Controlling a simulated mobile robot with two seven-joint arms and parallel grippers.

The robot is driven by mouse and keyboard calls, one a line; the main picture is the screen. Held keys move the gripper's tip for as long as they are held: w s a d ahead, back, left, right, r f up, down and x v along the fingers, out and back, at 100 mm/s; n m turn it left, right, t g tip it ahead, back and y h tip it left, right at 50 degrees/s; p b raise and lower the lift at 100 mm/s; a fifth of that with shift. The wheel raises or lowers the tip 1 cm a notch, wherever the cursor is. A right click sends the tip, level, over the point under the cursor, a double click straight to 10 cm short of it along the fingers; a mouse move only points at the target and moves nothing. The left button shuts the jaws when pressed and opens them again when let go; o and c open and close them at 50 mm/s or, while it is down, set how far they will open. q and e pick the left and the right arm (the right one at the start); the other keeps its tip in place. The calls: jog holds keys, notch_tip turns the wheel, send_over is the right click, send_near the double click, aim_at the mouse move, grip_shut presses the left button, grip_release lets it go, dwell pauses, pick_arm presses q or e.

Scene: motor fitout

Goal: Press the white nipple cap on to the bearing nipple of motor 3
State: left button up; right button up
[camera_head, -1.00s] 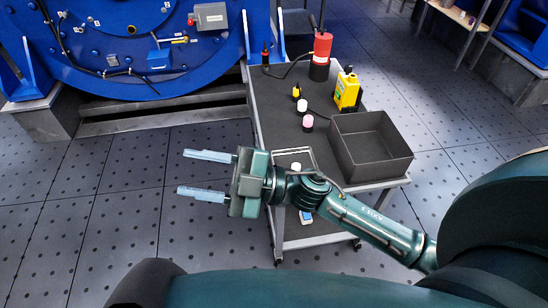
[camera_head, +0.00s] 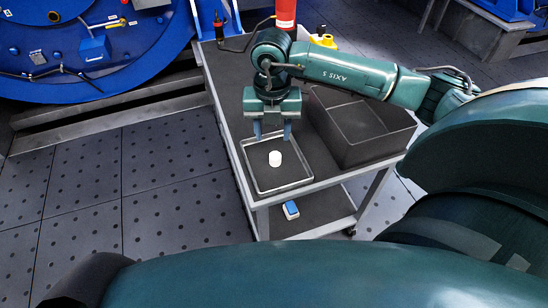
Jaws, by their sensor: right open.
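The small white nipple cap (camera_head: 275,158) stands upright in a shallow tray (camera_head: 285,188) on the front part of the cart. My right gripper (camera_head: 272,135) is open and empty, its two blue fingers pointing down just behind and above the cap. The cap shows clear of the fingers. A big blue motor (camera_head: 70,45) fills the upper left; I cannot read a number on it, and no bearing nipple can be made out for sure. My left gripper is not in view.
A dark open bin (camera_head: 365,130) stands on the cart right of the tray. A red cylinder (camera_head: 286,14) and a partly hidden yellow bottle (camera_head: 324,40) are behind my right arm. A blue and white item (camera_head: 291,209) lies on the lower shelf. The floor at left is clear.

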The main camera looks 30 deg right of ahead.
notch_tip(320, 180, down, 2)
jog(key=shift+f, duration=0.25)
jog(key=f, duration=0.1)
jog(key=f+b, duration=0.1)
jog(key=f, duration=0.3)
jog(key=shift+s+d, duration=0.15)
jog(key=shift+s, duration=0.1)
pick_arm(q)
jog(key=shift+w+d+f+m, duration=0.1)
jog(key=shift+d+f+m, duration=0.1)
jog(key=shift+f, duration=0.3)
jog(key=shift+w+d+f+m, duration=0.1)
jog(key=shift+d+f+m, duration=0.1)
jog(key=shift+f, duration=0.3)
pick_arm(e)
jog(key=shift+c, duration=0.2)
jog(key=c, duration=0.8)
jog(key=shift+c, duration=0.2)
